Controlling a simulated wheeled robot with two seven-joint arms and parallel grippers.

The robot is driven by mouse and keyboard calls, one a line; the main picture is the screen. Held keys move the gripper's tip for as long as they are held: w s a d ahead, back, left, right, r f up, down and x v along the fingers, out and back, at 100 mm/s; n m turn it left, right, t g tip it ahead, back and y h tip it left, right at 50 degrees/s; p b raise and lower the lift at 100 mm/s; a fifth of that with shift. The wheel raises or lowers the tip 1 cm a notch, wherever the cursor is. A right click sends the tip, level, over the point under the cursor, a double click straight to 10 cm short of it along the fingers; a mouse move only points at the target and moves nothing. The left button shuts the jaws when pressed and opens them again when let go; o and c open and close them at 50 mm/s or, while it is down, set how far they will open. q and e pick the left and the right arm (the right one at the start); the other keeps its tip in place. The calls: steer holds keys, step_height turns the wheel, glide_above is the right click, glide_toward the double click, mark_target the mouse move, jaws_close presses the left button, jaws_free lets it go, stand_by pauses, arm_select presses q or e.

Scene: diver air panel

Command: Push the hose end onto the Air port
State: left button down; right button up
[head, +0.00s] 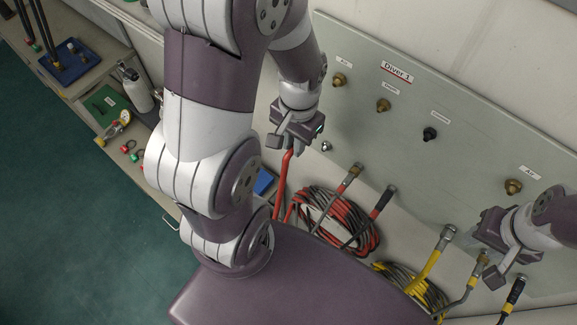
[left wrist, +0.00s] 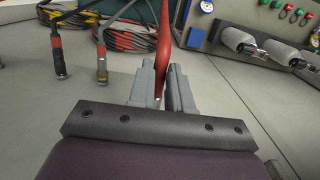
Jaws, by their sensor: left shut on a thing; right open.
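My left gripper (head: 290,143) is shut on the red hose (head: 282,182), in front of the panel's left part. In the left wrist view the red hose (left wrist: 165,35) stands between the two grey fingers (left wrist: 163,88). The hose's very end is hidden by the gripper in the head view. The brass Air port (head: 340,79) is on the grey panel (head: 450,105), above and right of my left gripper and apart from it. A second brass port labelled Air (head: 513,187) is further right. My right gripper (head: 503,262) is open at the lower right.
A brass port (head: 383,105) and a black port (head: 429,133) sit between the Air ports. Coiled red and grey hoses (head: 335,215) and yellow hoses (head: 415,285) lie below the panel. Several hose ends stand upright there. A side bench (head: 85,95) with tools is at the left.

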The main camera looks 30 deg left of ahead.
arm_select(q)
step_height(320, 180, up, 10)
steer(key=s+p, duration=0.2)
steer(key=p, duration=0.1)
steer(key=s+r, duration=0.2)
steer(key=s, duration=0.5)
steer(key=w+d, duration=0.1)
steer(key=w, duration=0.8)
steer(key=shift+d+g+b, duration=0.2)
steer(key=shift+g+b, duration=0.15)
steer(key=shift+g, duration=0.05)
arm_select(e)
steer(key=shift+s+r, duration=0.15)
steer(key=shift+r, duration=1.95)
arm_select(q)
steer(key=shift+w+d, duration=0.1)
steer(key=shift+w, duration=1.05)
steer(key=shift+w, duration=0.15)
arm_select(e)
steer(key=shift+s+r, duration=0.1)
steer(key=shift+s, duration=0.15)
arm_select(q)
steer(key=c, duration=1)
jaws_free()
steer(key=shift+w, duration=0.1)
steer(key=shift+w+f, duration=0.1)
steer(key=shift+w, duration=0.15)
arm_select(e)
steer(key=shift+w, duration=0.4)
